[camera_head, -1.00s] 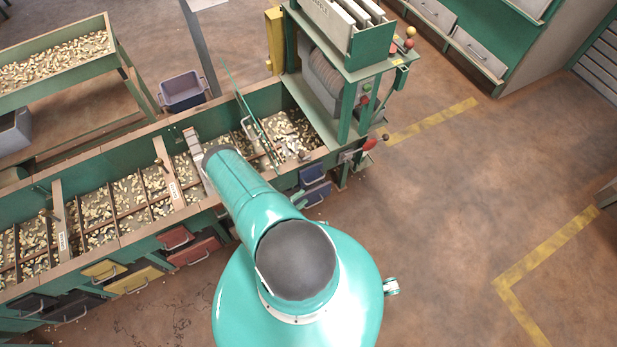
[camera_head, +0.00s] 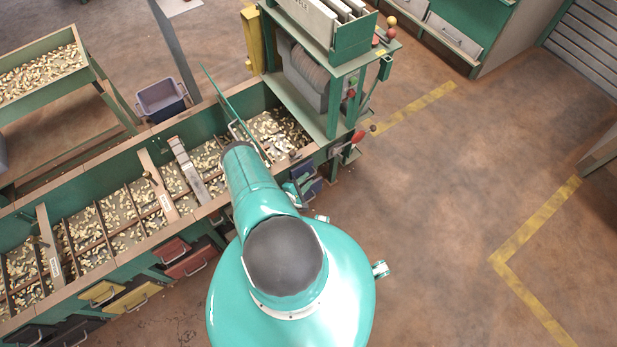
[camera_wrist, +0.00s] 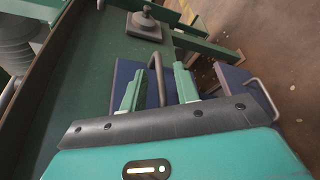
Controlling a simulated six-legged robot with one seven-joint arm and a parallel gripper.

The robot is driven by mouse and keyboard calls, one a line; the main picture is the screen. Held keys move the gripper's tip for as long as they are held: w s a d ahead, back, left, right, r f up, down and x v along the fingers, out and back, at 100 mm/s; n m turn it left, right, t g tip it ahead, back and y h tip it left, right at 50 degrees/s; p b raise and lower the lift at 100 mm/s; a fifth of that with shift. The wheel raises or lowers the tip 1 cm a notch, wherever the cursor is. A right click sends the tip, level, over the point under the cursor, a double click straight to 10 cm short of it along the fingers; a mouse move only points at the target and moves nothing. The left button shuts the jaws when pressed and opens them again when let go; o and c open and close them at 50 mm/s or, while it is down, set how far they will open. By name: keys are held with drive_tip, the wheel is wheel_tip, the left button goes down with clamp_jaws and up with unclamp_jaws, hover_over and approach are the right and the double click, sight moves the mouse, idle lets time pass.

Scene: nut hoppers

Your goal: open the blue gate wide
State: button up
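The blue gate (camera_head: 311,188) is on the front side of the long green trough, at its right end, partly hidden by my arm. In the wrist view the blue panel (camera_wrist: 127,73) has a grey bar handle (camera_wrist: 154,68). A second blue panel (camera_wrist: 236,78) with its own handle lies to its right. My gripper (camera_wrist: 158,84) is open, its two green fingers apart. The first handle shows between the fingers; I cannot tell whether they touch it.
The trough (camera_head: 130,250) holds nuts in divided bays, with red (camera_head: 188,262) and yellow (camera_head: 132,297) gates further left. A green machine (camera_head: 330,70) with a red-knobbed lever (camera_head: 358,137) stands at the right end. The floor to the right is open.

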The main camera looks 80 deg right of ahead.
drive_tip(key=shift+x, duration=1.5)
drive_tip(key=shift+w, duration=0.1)
clamp_jaws()
